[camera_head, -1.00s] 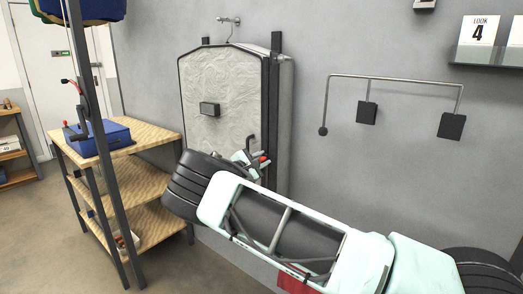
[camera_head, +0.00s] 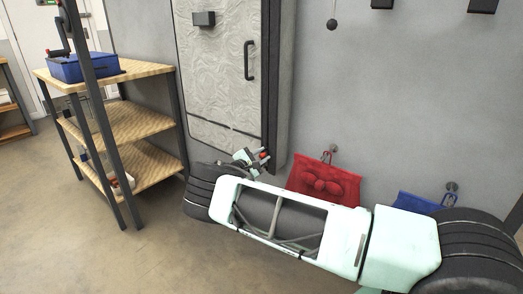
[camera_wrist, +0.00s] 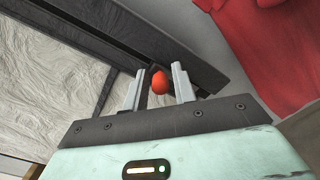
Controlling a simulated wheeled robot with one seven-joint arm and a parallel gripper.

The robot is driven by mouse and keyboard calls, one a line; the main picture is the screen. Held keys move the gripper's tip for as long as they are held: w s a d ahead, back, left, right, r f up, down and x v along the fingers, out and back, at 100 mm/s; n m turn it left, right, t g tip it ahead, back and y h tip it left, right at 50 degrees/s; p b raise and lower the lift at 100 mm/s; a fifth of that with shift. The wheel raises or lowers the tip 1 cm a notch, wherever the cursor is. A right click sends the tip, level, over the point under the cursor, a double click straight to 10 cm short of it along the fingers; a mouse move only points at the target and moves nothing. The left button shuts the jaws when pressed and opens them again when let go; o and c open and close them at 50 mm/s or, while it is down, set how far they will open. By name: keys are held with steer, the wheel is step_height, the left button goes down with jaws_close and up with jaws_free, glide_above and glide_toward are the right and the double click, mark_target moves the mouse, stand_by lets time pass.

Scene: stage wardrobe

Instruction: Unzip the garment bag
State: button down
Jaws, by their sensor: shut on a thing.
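The garment bag (camera_head: 222,85) hangs on the grey wall, with a pale wrinkled front panel and dark edges; its top is out of the head view. Its front also shows at the left of the wrist view (camera_wrist: 45,75). My gripper (camera_head: 262,157) is at the bag's lower right edge, well below the dark handle (camera_head: 249,60). In the wrist view my gripper (camera_wrist: 155,88) has its fingers on either side of a small red pull (camera_wrist: 160,82) and is shut on it. The zipper's teeth are too small to make out.
A red pouch (camera_head: 325,180) hangs on the wall close to the right of my gripper, with a blue pouch (camera_head: 418,204) farther right. A wooden shelf rack (camera_head: 130,122) with a blue box (camera_head: 85,67) stands left of the bag. Floor in front is clear.

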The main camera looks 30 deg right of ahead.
steer(key=shift+s+f+b, duration=0.15)
steer(key=shift+f+b, duration=0.85)
steer(key=shift+f, duration=1.35)
steer(key=c, duration=1.3)
jaws_free()
steer(key=shift+f, duration=0.1)
steer(key=shift+c, duration=0.2)
steer(key=shift+r, duration=0.2)
steer(key=p+v, duration=0.2)
steer(key=v, duration=1.5)
steer(key=shift+a, duration=0.2)
steer(key=shift+f, duration=0.1)
